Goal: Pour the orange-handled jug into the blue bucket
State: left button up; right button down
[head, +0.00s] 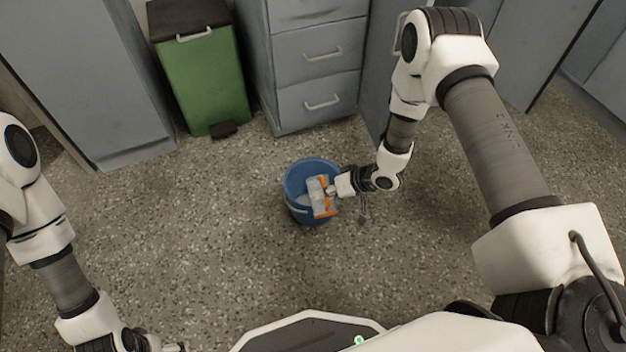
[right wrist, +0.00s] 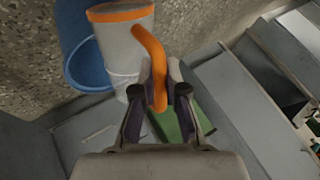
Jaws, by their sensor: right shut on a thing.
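The blue bucket (head: 290,183) stands on the floor near the middle of the head view; its side also shows at the left of the right wrist view (right wrist: 88,66). The pale jug (head: 316,195) with orange trim is tilted over the bucket's opening. In the right wrist view, the jug's grey body (right wrist: 127,48) and orange handle (right wrist: 152,50) are in front of the bucket. My right gripper (head: 331,189) is shut on the orange handle. I cannot tell whether anything is flowing out. My left gripper (head: 172,347) is at the bottom edge, partly cut off, away from the bucket.
A green pedal bin (head: 205,80) with a dark lid stands at the back left. A grey drawer cabinet (head: 315,65) stands behind the bucket, with more grey cabinets on both sides.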

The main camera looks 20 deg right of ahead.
jog(key=shift+w+g+p, duration=0.35)
jog(key=shift+w+g, duration=0.15)
dwell(0.5)
